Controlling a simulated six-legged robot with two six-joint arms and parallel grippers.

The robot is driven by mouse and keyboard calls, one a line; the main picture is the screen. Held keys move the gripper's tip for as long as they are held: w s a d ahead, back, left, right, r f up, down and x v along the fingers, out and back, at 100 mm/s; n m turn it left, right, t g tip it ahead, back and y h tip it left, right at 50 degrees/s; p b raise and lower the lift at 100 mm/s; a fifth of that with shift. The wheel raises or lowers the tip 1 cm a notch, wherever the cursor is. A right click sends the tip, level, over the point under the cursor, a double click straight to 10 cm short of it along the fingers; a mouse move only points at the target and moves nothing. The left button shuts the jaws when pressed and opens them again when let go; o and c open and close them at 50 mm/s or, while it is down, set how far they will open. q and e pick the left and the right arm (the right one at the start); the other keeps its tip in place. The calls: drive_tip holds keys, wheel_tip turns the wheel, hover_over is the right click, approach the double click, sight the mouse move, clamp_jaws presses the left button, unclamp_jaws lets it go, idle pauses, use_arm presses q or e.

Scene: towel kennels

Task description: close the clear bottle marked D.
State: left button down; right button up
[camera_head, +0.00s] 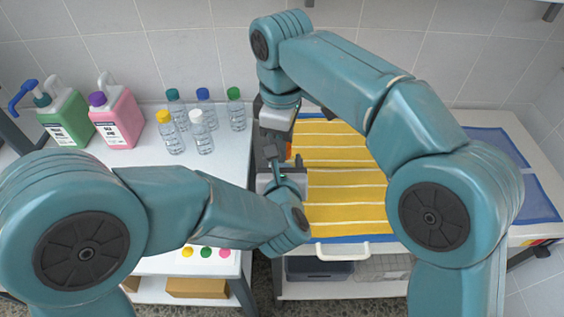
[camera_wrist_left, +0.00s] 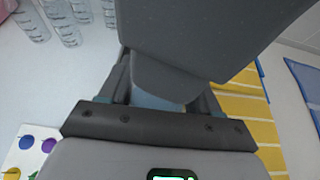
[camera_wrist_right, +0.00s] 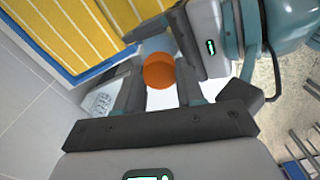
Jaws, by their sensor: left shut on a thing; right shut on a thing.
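An orange cap (camera_wrist_right: 159,71) sits between the fingers of my right gripper (camera_wrist_right: 160,88) in the right wrist view; a sliver of orange also shows in the head view (camera_head: 289,150). Next to the cap is a pale, clear bottle (camera_wrist_right: 160,44), held by my left gripper (camera_head: 268,168). In the left wrist view a pale bluish part of the bottle (camera_wrist_left: 156,101) shows between the left fingers, mostly hidden by my right gripper. In the head view my right gripper (camera_head: 273,138) is close above the left one. I cannot read a D or tell whether cap and bottle touch.
On the white table at left stand clear bottles with white (camera_head: 203,138), yellow (camera_head: 171,133), green (camera_head: 236,110) and other caps. A yellow striped towel (camera_head: 335,185) lies on the right cart. Coloured dots (camera_head: 206,252) mark the table's front.

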drive_tip(key=o, duration=1.2)
drive_tip(key=shift+c, duration=0.2)
drive_tip(key=shift+r, duration=2.3)
drive_tip(key=shift+c, duration=0.4)
wheel_tip(320, 180, up, 2)
drive_tip(key=m, duration=0.4)
drive_tip(key=shift+w+a+r, duration=0.1)
drive_tip(key=shift+r, duration=0.15)
drive_tip(key=shift+r+m, duration=0.5)
drive_tip(key=shift+m, duration=0.4)
